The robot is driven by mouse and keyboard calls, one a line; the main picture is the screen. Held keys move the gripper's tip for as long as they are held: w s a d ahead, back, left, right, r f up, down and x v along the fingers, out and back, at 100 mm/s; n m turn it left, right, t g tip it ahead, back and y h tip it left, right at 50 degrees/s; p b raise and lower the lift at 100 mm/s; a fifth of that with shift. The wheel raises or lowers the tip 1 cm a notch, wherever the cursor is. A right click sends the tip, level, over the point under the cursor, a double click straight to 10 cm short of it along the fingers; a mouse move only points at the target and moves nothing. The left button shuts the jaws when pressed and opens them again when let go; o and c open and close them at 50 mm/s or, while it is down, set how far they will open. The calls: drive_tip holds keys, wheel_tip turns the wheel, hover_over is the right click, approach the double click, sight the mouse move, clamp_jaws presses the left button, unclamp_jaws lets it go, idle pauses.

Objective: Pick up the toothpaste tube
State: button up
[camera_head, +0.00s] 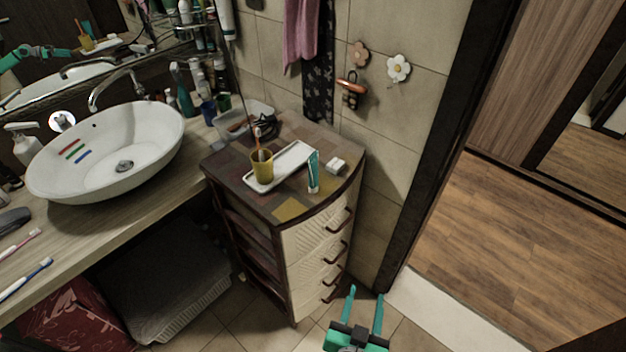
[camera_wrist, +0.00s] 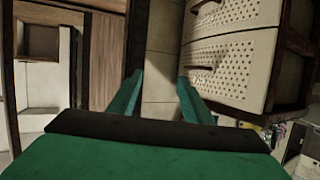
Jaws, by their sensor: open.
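The toothpaste tube (camera_head: 313,171) is teal and white and stands upright on top of the small drawer cabinet (camera_head: 288,207), near its front edge. It is just right of a white tray (camera_head: 291,158). My gripper (camera_head: 365,291) is low in front of the cabinet, over the floor, well below and right of the tube. Its two teal fingers are apart with nothing between them. In the wrist view my gripper (camera_wrist: 159,82) points past the cabinet's drawer fronts (camera_wrist: 232,65); the tube does not show there.
A yellow cup (camera_head: 262,168) with a toothbrush stands at the tray's left end. A small white block (camera_head: 336,165) lies right of the tube. A clear container (camera_head: 243,120) sits behind. The sink (camera_head: 105,155) is at left; a dark door frame (camera_head: 425,140) rises at right.

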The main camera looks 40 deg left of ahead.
drive_tip(key=w+a+r+n+g+y, duration=0.25)
drive_tip(key=w+a+r, duration=0.4)
drive_tip(key=a, duration=0.35)
drive_tip(key=n+g+y, duration=0.2)
drive_tip(key=n+y, duration=0.1)
drive_tip(key=n, duration=0.1)
approach(314, 184)
drive_tip(key=shift+m, duration=0.25)
drive_tip(key=x, duration=1.1)
drive_tip(key=shift+w+a+f, duration=0.1)
drive_tip(key=shift+w+a, duration=0.05)
drive_tip(key=shift+w, duration=0.1)
drive_tip(key=shift+c, duration=0.7)
clamp_jaws()
